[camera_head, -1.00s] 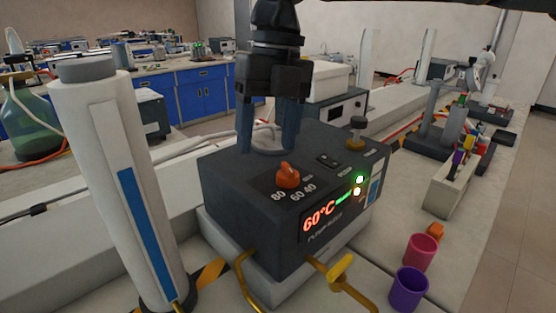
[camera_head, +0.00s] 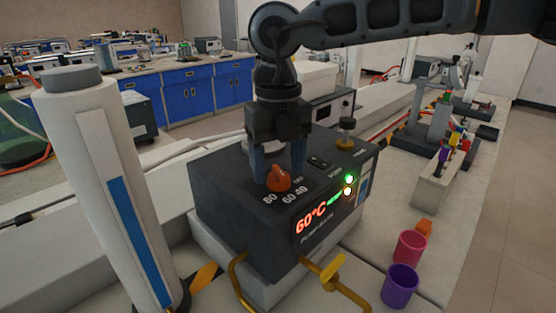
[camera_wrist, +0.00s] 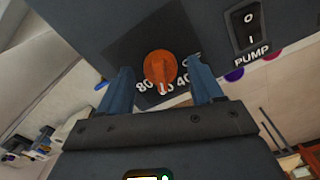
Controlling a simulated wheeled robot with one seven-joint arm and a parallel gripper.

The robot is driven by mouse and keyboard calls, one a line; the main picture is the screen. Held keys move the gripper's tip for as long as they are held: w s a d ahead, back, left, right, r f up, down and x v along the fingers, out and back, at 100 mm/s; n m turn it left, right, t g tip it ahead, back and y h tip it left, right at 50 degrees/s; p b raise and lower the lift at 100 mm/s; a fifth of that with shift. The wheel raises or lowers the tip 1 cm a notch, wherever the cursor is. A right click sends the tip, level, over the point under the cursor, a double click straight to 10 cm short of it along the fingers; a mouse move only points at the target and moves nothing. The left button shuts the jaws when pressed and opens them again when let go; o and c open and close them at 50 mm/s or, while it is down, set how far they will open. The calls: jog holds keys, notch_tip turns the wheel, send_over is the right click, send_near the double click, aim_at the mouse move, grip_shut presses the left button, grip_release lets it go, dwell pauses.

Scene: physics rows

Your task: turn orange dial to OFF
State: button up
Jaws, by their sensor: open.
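The orange dial (camera_head: 279,179) sits on the top face of a dark control box (camera_head: 238,222). Labels 80, 60 and 40 show around it, and the box display reads 60°C. In the wrist view the dial (camera_wrist: 160,68) has its white mark toward the middle label, which looks like 60. My gripper (camera_head: 278,172) is open and points down over the dial, its blue fingers to either side. In the wrist view the gripper (camera_wrist: 161,78) has a gap between each finger and the dial. The OFF label is not clearly readable.
A PUMP rocker switch (camera_wrist: 249,28) is beside the dial on the box. A black-and-brass knob (camera_head: 346,135) stands at the back right. A tall white cylinder (camera_head: 112,185) stands left. Yellow-handled pipework (camera_head: 335,272) is in front; pink (camera_head: 410,246) and purple (camera_head: 400,285) cups stand right.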

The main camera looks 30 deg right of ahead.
jog(key=c, duration=1)
jog(key=shift+c, duration=0.2)
jog(key=shift+n+b, duration=0.3)
jog(key=n+b, duration=0.2)
jog(key=shift+f+n, duration=0.15)
jog(key=shift+n, duration=0.15)
jog(key=n+b, duration=0.2)
jog(key=n, duration=0.3)
jog(key=shift+a+b, duration=0.15)
jog(key=shift+b, duration=0.25)
jog(key=n+b, duration=0.1)
jog(key=n, duration=0.3)
jog(key=shift+n, duration=0.4)
jog(key=n, duration=0.2)
jog(key=n+b, duration=0.1)
jog(key=n, duration=0.1)
jog(key=shift+s+r+n, duration=0.15)
jog(key=shift+r+n, duration=0.05)
jog(key=shift+n, duration=0.2)
